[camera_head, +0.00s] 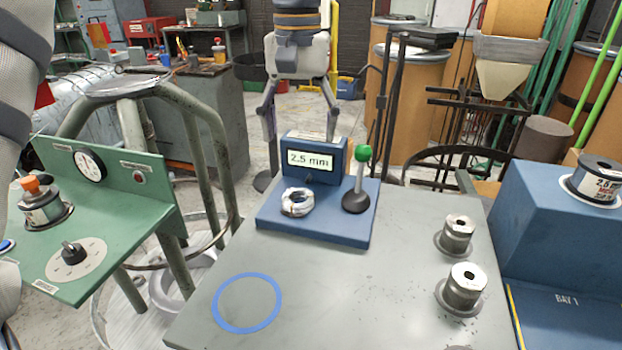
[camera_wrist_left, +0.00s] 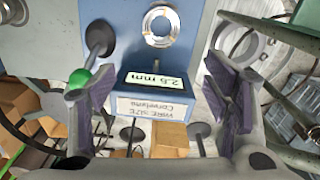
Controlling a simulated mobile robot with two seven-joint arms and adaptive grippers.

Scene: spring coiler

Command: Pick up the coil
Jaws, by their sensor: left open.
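The coil (camera_head: 297,211) is a small silvery wire ring lying flat on the blue base (camera_head: 330,228), in front of the "2.5 mm" display box (camera_head: 315,160). In the left wrist view, the coil (camera_wrist_left: 158,42) is near the top, beyond the display box (camera_wrist_left: 157,82). My left gripper (camera_head: 303,135) is behind the display box in the head view, with its fingers spread. Its dark pads (camera_wrist_left: 160,95) stand wide apart in the wrist view, with nothing held between them. It is apart from the coil. My right gripper is not in view.
A green-knobbed lever (camera_head: 363,165) stands right of the coil. The grey table (camera_head: 340,300) has a blue ring outline (camera_head: 215,300) and bare space at front; two metal spools (camera_head: 457,235) stand at right. A green panel (camera_head: 130,220) is at left and a blue block (camera_head: 560,220) at right.

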